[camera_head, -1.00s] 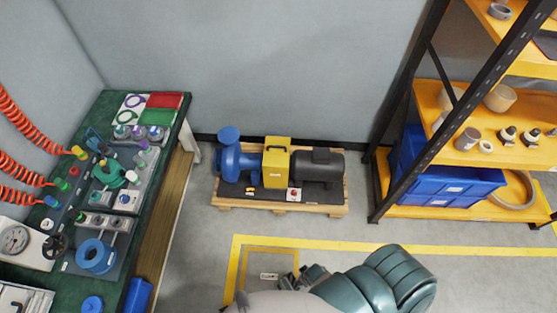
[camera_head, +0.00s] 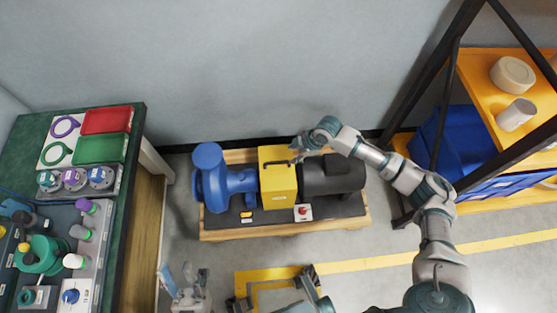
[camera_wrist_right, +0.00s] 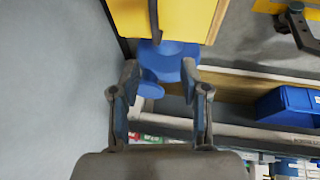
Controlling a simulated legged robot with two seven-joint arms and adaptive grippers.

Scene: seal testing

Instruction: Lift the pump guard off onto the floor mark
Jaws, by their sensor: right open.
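The pump guard (camera_head: 278,185) is a yellow box over the coupling between the blue pump (camera_head: 225,185) and the dark motor (camera_head: 335,174). A dark handle (camera_head: 279,162) runs across its top. My right gripper (camera_head: 298,148) is open beside the handle's right end. In the right wrist view my right gripper (camera_wrist_right: 160,75) has its fingers apart, with the handle (camera_wrist_right: 153,15) ahead of them and the guard (camera_wrist_right: 190,18) beyond; no contact shows. The floor mark (camera_head: 265,273) is a yellow outline in front of the skid. My left gripper (camera_head: 185,285) is at the lower left, fingers apart and empty.
The pump stands on a wooden pallet (camera_head: 225,235) against the wall. A bench with fittings (camera_head: 112,118) is at left. A shelf rack with blue bins (camera_head: 508,187) is at right. Dark parts, apparently mine, overlap the floor mark's edges.

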